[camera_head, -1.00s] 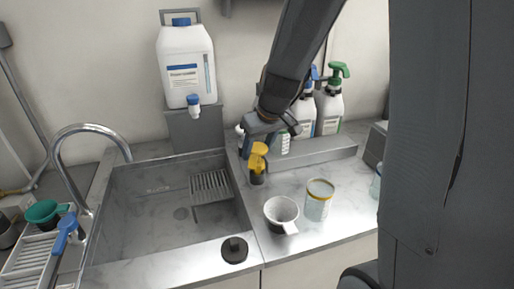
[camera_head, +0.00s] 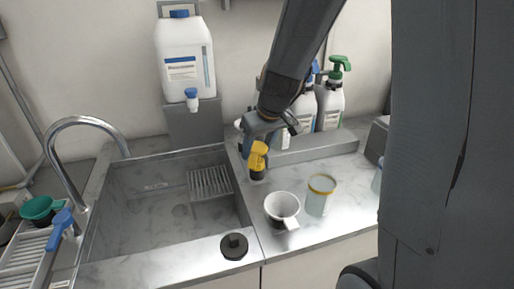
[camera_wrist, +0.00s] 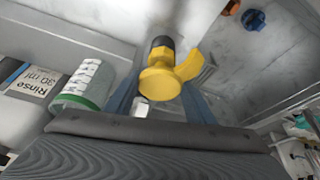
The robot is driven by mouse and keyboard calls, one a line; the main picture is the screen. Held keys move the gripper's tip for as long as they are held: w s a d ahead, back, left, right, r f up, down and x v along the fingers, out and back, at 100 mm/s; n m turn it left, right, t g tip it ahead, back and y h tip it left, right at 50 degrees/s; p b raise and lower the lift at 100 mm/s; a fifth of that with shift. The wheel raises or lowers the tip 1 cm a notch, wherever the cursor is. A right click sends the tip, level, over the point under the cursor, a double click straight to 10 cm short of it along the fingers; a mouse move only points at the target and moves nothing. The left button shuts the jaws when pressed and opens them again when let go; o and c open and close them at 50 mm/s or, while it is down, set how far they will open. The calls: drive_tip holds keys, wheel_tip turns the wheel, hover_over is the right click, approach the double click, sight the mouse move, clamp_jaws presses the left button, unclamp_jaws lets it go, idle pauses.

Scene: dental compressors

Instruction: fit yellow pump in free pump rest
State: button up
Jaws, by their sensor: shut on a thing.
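The yellow pump (camera_head: 257,158) has a yellow head and a dark collar below. It hangs from my gripper (camera_head: 256,140) above the counter, just right of the sink. In the wrist view the yellow pump (camera_wrist: 164,78) sits between the blue-grey fingers of my gripper (camera_wrist: 165,105), which is shut on it. Whether its lower end touches anything is hard to tell. A blue pump (camera_head: 62,226) and a green funnel-like piece (camera_head: 42,208) are at a white ribbed rack (camera_head: 25,262) on the far left. I cannot make out which pump rest is free.
The sink (camera_head: 165,215) lies left of my gripper. A white cup (camera_head: 281,207), a yellow-rimmed jar (camera_head: 318,195) and a black stopper (camera_head: 234,246) stand in front. Pump bottles (camera_head: 329,104) stand on the ledge behind. A large canister (camera_head: 183,62) stands behind the sink.

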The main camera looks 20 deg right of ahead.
drive_tip(key=o, duration=1.6)
drive_tip(key=shift+v, duration=3.9)
